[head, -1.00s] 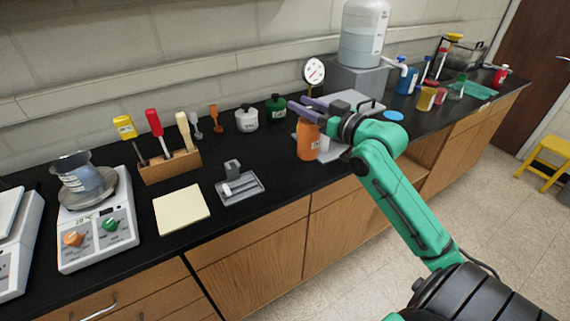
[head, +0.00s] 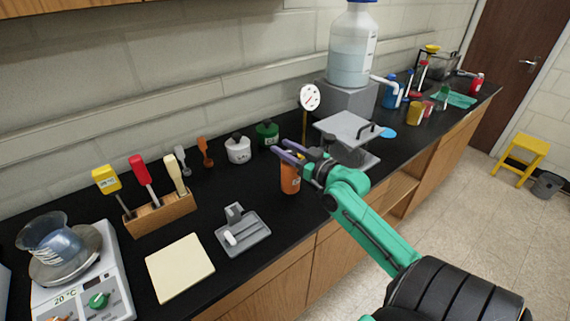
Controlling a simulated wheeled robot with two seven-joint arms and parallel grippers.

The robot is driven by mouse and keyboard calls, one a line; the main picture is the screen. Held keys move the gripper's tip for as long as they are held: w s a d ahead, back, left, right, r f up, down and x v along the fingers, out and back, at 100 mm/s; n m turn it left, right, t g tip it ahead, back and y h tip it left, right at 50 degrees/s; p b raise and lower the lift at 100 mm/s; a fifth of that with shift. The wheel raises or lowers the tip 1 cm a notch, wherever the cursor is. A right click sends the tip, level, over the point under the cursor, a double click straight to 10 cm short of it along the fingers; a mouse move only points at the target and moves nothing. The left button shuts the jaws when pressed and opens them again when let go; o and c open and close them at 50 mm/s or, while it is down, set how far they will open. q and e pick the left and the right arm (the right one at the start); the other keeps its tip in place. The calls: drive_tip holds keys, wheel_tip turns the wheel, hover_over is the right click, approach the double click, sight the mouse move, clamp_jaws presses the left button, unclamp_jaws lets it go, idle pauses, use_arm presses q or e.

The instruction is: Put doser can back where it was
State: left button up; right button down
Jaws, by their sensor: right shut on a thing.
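The orange can (head: 290,181), which I take to be the doser can, hangs upright at my right gripper (head: 280,148). The gripper is shut on its top, and its purple fingers hide the upper end. The can is over the black counter, in front of the green can (head: 267,135) and the white can (head: 238,148). I cannot tell whether its base touches the counter. My left gripper is not in view.
A grey tray (head: 256,235) with a white piece and a cream board (head: 180,267) lie left of the can. A dial gauge (head: 310,97) and a grey plate stand (head: 345,128) are behind and right. Black counter (head: 225,193) is clear between tray and cans.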

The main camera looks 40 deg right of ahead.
sight(291, 175)
drive_tip(key=f, duration=0.6)
drive_tip(key=shift+w, duration=0.25)
drive_tip(key=shift+s+f, duration=0.1)
drive_tip(key=shift+f+b, duration=0.25)
drive_tip(key=shift+b, duration=0.15)
drive_tip(key=shift+c, duration=2.2)
unclamp_jaws()
drive_tip(key=shift+r, duration=0.1)
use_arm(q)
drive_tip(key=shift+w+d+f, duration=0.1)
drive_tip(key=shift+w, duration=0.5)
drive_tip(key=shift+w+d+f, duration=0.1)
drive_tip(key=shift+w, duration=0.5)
